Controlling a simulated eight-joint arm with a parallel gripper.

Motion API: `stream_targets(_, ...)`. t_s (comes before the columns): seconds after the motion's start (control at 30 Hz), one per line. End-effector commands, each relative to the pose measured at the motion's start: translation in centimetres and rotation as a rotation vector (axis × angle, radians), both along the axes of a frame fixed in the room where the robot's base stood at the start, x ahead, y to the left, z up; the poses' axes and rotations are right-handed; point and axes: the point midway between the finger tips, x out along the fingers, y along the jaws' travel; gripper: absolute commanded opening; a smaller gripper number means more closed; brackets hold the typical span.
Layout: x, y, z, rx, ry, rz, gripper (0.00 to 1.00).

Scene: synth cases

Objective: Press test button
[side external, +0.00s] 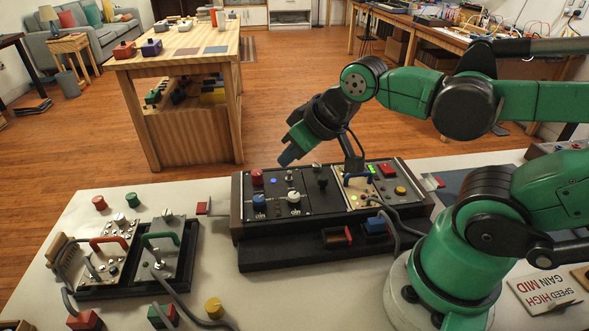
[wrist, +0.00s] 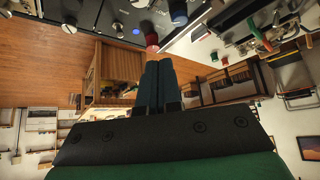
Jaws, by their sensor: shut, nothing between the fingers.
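A dark control panel (side external: 330,212) lies on the white table, with buttons, knobs and switches on its top. I cannot read which one is the test button. A red button (side external: 257,177) stands at its back left corner.
The panel top also carries a blue knob (side external: 259,201), a white knob (side external: 294,198) and upright levers. A black tray (side external: 125,262) with red and green handles lies to the left. Grey cables cross the front. A wooden bench (side external: 180,65) stands behind the table.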

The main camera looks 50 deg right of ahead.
Motion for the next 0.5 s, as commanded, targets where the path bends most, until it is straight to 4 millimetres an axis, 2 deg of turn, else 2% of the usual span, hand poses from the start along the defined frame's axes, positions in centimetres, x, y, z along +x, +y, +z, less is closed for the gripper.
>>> stream_targets(0.37, 0.0, -0.1, 0.0, 0.000, 0.004, -0.006, 0.00)
stream_targets(0.5, -0.8, -1.8, -0.5, -0.008, 0.073, -0.118, 0.00)
